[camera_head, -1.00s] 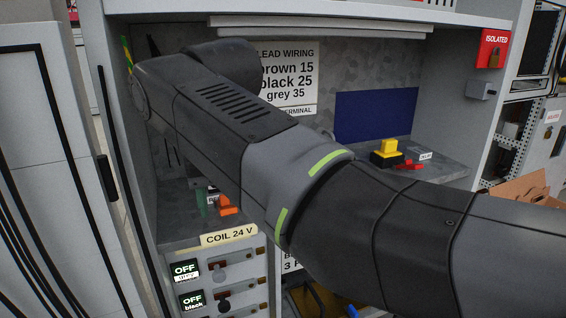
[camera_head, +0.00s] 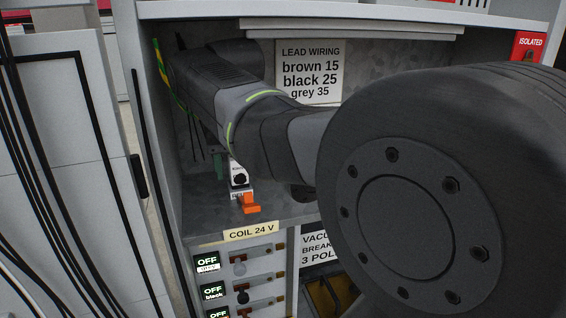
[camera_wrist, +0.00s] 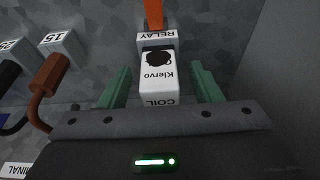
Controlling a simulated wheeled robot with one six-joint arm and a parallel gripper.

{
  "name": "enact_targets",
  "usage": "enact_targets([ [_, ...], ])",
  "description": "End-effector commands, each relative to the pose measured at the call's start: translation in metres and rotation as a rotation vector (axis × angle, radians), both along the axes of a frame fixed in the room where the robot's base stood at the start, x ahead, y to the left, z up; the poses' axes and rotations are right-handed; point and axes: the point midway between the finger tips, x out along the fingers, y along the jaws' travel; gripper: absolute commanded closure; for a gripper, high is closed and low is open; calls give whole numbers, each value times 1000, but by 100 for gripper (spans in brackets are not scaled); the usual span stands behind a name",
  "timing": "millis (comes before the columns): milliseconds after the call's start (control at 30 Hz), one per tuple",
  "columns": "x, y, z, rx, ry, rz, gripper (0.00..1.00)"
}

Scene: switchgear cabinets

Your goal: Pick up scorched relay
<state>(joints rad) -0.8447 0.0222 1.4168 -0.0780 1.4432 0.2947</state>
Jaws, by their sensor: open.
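The scorched relay (camera_wrist: 158,72) is a white block marked "Klervo" with a black burn mark. In the wrist view it sits in its socket, between a "RELAY" label and a "COIL" label. An orange lever (camera_wrist: 154,14) stands beyond the "RELAY" label. My gripper (camera_wrist: 159,82) is open, with one green finger on each side of the relay and a visible gap to each. In the head view the relay (camera_head: 238,174) shows below my arm, with the orange lever (camera_head: 249,203) in front of it. My arm hides most of the gripper there.
Terminal blocks with a brown lead (camera_wrist: 50,77) and a black lead lie left of the relay in the wrist view. A "COIL 24 V" panel (camera_head: 250,232) with several OFF switches is below the shelf. A wiring sign (camera_head: 310,72) hangs on the back wall.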

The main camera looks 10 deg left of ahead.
Motion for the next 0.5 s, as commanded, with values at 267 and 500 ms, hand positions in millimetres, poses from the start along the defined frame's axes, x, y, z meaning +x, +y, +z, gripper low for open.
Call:
enact_targets([
  [267,12,7,-11,-1,0,0,42],
  [500,12,7,-12,0,0,0,52],
])
